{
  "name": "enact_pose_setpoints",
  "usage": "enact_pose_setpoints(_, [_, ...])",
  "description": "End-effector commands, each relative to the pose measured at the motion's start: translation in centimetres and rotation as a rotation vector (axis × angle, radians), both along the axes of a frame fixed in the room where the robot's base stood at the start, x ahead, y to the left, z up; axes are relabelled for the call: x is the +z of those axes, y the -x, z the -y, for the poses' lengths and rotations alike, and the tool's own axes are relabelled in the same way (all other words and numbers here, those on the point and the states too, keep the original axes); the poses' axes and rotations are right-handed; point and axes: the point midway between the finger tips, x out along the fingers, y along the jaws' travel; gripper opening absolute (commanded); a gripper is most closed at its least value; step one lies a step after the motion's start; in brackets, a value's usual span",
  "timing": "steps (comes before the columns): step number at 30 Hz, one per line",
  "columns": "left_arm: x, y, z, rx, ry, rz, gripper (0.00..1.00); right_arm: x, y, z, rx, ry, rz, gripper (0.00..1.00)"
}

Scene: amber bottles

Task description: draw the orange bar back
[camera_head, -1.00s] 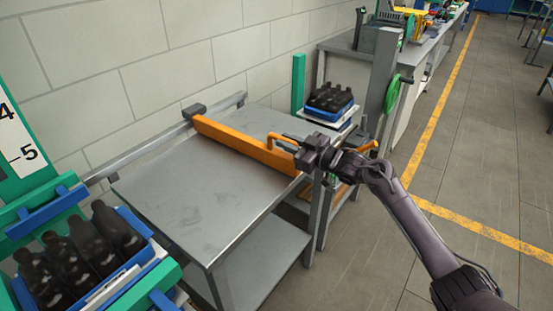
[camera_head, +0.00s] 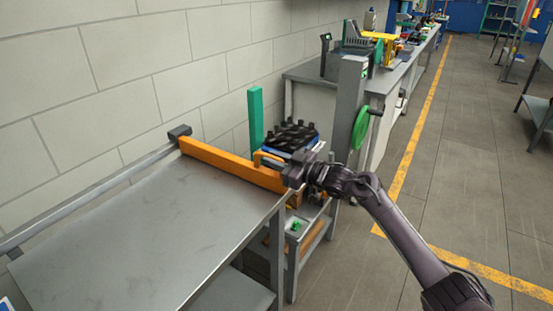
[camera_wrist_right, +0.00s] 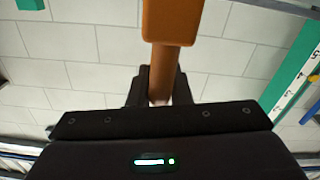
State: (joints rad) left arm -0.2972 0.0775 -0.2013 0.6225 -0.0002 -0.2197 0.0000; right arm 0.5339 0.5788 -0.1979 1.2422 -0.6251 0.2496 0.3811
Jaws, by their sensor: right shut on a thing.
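The orange bar (camera_head: 228,162) lies across the far end of the grey metal table, its left end at a dark slider block (camera_head: 180,132) on the wall-side rail. My right gripper (camera_head: 290,176) is at the bar's right end, by the orange handle (camera_head: 262,157). In the right wrist view the jaws (camera_wrist_right: 159,90) are shut around an orange piece (camera_wrist_right: 172,25) that runs up out of the picture. Exactly which part they grip is partly hidden. My left gripper is not in view.
The table top (camera_head: 130,245) is bare. The rail (camera_head: 85,203) runs along its wall side. Beyond the bar stand a green post (camera_head: 255,115), a blue crate of dark bottles (camera_head: 290,140) and a post with a green handwheel (camera_head: 361,127). Open floor lies to the right.

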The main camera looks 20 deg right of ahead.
Motion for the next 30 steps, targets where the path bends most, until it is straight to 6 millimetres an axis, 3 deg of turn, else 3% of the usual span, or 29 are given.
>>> enact_pose_setpoints(11, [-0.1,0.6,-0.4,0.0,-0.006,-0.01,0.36,0.2,-0.2,0.5,-0.012,0.004,0.002,0.0])
enact_pose_setpoints(12, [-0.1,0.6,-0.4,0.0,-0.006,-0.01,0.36,0.2,-0.2,0.6,-0.012,0.004,0.002,0.2])
enact_pose_setpoints(16, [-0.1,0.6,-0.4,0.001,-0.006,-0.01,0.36,0.2,-0.2,0.5,-0.011,0.004,0.003,0.37])
enact_pose_setpoints(25, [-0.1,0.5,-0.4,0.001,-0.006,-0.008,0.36,0.0,0.0,0.5,-0.007,0.003,0.0,0.38])
enact_pose_setpoints(30, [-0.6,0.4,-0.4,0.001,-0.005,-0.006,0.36,-0.3,1.6,1.7,-0.009,0.006,-0.001,0.38])
